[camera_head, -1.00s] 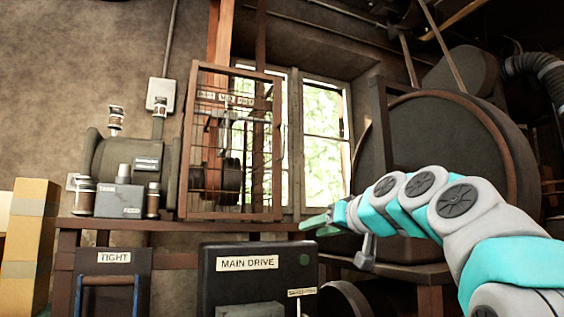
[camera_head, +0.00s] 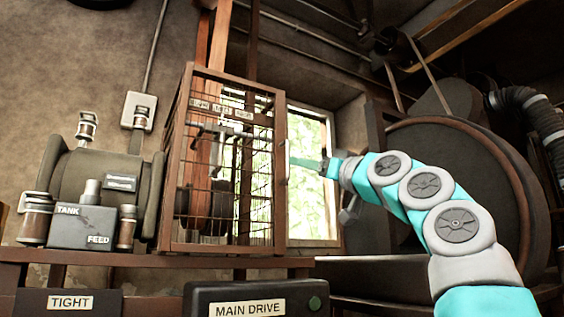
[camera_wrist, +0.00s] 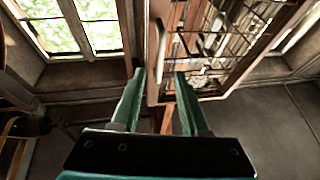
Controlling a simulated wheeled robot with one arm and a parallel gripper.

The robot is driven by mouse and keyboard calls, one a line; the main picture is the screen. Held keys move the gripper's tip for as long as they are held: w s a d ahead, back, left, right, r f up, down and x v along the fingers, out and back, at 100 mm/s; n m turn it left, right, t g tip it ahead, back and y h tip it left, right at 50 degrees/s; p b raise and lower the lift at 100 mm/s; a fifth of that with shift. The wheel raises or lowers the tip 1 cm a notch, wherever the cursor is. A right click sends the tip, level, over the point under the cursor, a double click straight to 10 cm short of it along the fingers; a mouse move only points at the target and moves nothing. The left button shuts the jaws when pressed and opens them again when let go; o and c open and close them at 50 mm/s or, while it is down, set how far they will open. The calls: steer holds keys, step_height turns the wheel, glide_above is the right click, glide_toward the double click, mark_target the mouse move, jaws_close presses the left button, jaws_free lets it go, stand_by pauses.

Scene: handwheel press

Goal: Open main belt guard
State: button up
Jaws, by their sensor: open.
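The belt guard (camera_head: 181,160) is a wooden-framed wire-mesh cage on a bench in the head view. Belts and a dark pulley show behind its mesh. A pale handle (camera_head: 288,160) stands on its right edge. My gripper (camera_head: 307,163) is just right of that edge, its green fingers pointing left at it. In the wrist view, my gripper (camera_wrist: 157,73) has its two green fingers apart. The guard's frame edge and handle (camera_wrist: 157,45) show beyond and between the fingertips. I cannot tell whether the fingers touch the handle. The guard looks closed.
A tank labelled TANK FEED (camera_head: 85,226) stands left of the guard. A MAIN DRIVE box (camera_head: 253,300) and a TIGHT panel (camera_head: 68,303) are below the bench. A window (camera_head: 308,180) lies behind my gripper, and a large dark wheel (camera_head: 470,180) is at the right.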

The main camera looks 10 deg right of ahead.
mark_target(288, 174)
steer(key=p+x, duration=0.4)
steer(key=x, duration=0.3)
steer(key=shift+p, duration=0.35)
steer(key=shift+f, duration=0.1)
steer(key=shift+c, duration=0.4)
jaws_close()
stand_by(0.5)
